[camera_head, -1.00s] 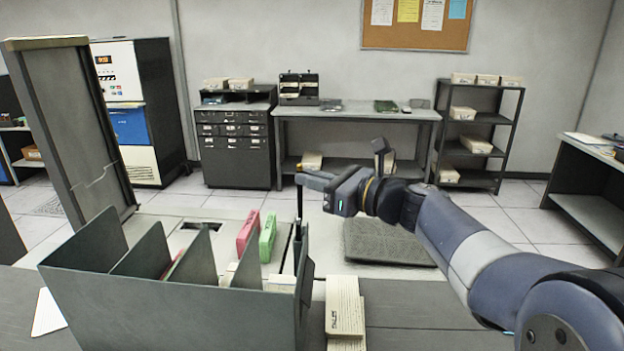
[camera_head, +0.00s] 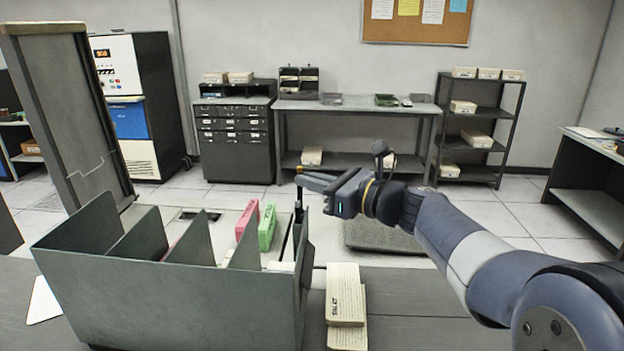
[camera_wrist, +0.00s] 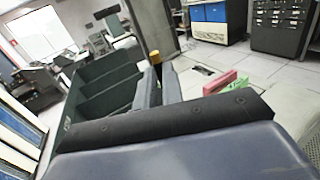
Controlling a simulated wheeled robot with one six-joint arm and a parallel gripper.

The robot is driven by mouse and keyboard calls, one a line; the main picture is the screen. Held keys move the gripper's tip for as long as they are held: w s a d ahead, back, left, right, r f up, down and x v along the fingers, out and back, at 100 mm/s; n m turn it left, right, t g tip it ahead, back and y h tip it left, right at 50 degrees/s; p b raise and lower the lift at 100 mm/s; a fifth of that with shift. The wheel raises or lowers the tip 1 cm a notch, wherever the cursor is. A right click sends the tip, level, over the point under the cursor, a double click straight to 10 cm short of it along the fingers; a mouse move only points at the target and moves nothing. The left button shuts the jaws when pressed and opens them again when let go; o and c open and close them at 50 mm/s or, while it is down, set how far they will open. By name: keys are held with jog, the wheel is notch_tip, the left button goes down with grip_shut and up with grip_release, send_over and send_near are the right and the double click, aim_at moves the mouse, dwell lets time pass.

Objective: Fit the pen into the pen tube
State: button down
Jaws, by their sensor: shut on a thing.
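My gripper (camera_head: 303,179) is shut on a thin dark pen (camera_head: 298,195), which hangs upright below the fingertips in the head view. In the wrist view the gripper (camera_wrist: 158,80) points away from the camera, with the pen's yellow-brown end (camera_wrist: 155,58) showing between the fingertips. The dark pen tube (camera_head: 298,238) stands at the right end of the grey divided bin. The pen is in line with the tube's top in the head view. I cannot tell whether its lower end is inside the tube or just above it.
The grey divided bin (camera_head: 165,305) stands on the desk, with a stack of cream cards (camera_head: 345,292) to its right. A pink block (camera_head: 247,220) and a green block (camera_head: 267,228) stand behind it. A tall dark panel (camera_head: 70,110) rises at left.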

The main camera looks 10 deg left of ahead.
jog(key=shift+f+b, duration=1.75)
jog(key=shift+f, duration=0.75)
jog(key=c, duration=1.5)
grip_release()
jog(key=shift+o, duration=0.2)
jog(key=b+v, duration=0.1)
jog(key=v, duration=0.9)
jog(key=shift+d, duration=0.4)
jog(key=shift+s, duration=0.1)
jog(key=x, duration=0.7)
jog(key=shift+a, duration=0.15)
